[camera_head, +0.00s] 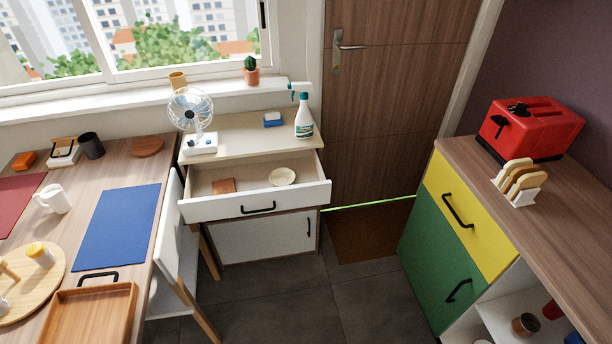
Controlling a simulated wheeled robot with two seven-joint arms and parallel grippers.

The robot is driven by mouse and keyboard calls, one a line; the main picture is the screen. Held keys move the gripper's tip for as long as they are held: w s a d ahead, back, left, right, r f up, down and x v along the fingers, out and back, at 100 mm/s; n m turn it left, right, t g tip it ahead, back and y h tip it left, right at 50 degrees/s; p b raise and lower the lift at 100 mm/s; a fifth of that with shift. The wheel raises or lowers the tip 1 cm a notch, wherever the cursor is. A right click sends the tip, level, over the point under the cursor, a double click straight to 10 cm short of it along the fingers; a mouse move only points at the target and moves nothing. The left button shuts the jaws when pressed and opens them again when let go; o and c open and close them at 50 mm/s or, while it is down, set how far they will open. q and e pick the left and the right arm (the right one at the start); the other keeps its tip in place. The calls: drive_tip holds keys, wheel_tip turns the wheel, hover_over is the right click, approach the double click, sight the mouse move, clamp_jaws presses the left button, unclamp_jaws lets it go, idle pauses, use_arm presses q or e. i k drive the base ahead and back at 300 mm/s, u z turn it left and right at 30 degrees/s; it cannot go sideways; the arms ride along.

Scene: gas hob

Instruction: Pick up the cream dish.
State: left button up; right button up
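The cream dish (283,177) is a small round shallow dish. It lies in the right part of an open white drawer (257,206) in the cabinet below the window. A small flat brown square item (223,186) lies in the same drawer, to the left of the dish and apart from it. The drawer is pulled out, and the dish shows from above with nothing over it. Neither of my grippers is in view.
A fan (193,116), a spray bottle (304,116) and a blue sponge-like item (273,120) stand on the cabinet top. A wooden table (185,230) is on the left. A counter (475,165) with a red toaster (530,128) is on the right. The floor (290,291) before the drawer is clear.

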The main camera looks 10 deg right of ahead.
sight(282, 177)
drive_tip(key=z, duration=0.85)
drive_tip(key=i, duration=1.8)
drive_tip(key=u, duration=2.05)
